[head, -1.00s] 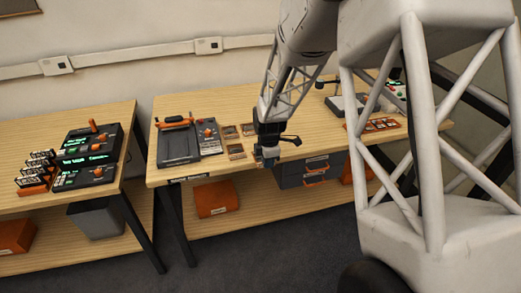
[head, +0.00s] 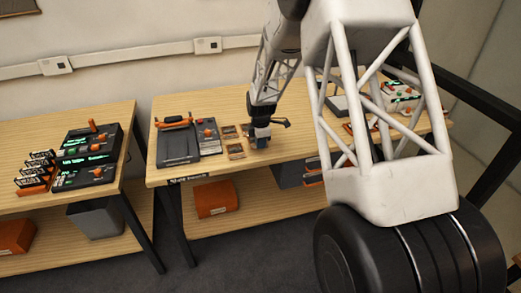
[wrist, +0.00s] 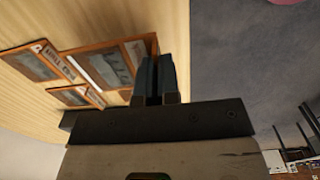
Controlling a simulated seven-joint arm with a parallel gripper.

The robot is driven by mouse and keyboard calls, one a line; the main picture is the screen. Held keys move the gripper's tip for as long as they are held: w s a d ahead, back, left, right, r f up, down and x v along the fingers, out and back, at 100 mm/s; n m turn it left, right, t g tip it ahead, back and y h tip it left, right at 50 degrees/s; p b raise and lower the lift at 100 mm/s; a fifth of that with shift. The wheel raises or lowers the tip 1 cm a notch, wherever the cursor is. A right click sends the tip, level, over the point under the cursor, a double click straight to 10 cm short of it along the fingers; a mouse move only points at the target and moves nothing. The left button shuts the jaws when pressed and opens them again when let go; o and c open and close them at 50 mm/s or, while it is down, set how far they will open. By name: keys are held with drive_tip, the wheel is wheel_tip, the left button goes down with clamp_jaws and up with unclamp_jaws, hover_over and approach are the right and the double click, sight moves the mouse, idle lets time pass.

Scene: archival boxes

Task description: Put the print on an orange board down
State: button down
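Orange-framed boards with grey prints lie on the wooden table. In the head view one (head: 229,131) is at the back and one (head: 235,151) nearer the front, both left of my gripper (head: 261,146). In the wrist view the largest board (wrist: 112,62) reaches up to my fingers (wrist: 158,75), with a second board (wrist: 35,62) to its left and a third (wrist: 75,95) below. My fingers point down close to the tabletop and stand near each other with a narrow gap. Whether a board's edge is between them is hidden.
A dark device with an orange handle (head: 178,143) stands left of the boards. The table's front edge (head: 215,174) is close by, with an orange box (head: 216,198) on the shelf below. Bare tabletop (head: 300,145) lies right of my gripper.

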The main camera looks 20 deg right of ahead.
drive_tip(key=shift+w+f, duration=0.1)
idle(0.3)
drive_tip(key=shift+f, duration=1.65)
drive_tip(key=shift+f, duration=0.15)
drive_tip(key=c, duration=1.3)
unclamp_jaws()
drive_tip(key=shift+c, duration=0.2)
drive_tip(key=shift+r, duration=6.15)
